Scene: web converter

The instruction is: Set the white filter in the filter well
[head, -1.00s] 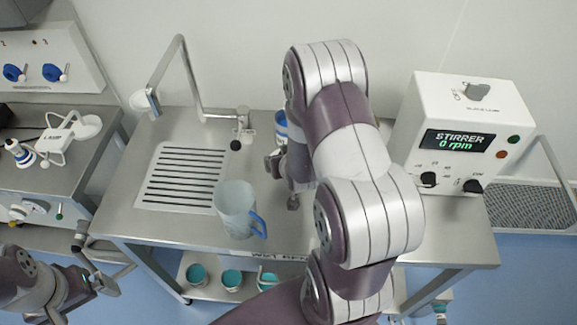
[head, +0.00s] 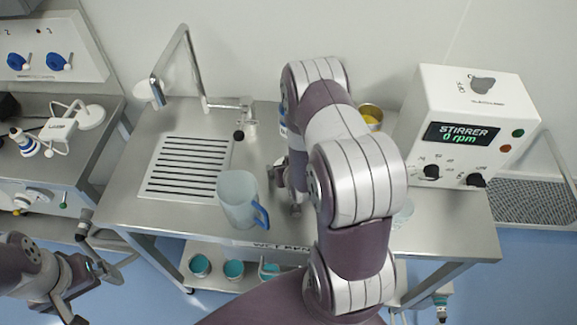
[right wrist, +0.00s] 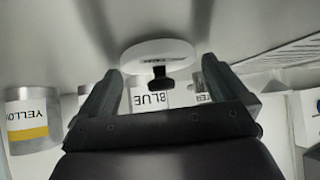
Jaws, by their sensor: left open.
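In the right wrist view, which is upside down, a white round disc (right wrist: 160,57) with a dark knob (right wrist: 160,77) lies against the grey metal surface. I cannot confirm that it is the white filter. The fingers of my right gripper (right wrist: 158,95) stand apart on either side of the knob, with no clear contact. In the head view this gripper is mostly hidden behind my right arm, right of the pitcher. My left gripper (head: 92,292) is open and empty at the lower left, beside the bench. I cannot make out the filter well.
The pitcher (head: 238,200) stands by the slotted drain (head: 188,170). The stirrer box (head: 462,125) reads 0 rpm at the right. A yellow-filled cup (head: 371,115) stands behind my arm. Containers labelled YELLOW (right wrist: 32,120) and BLUE (right wrist: 150,97) are near the right gripper.

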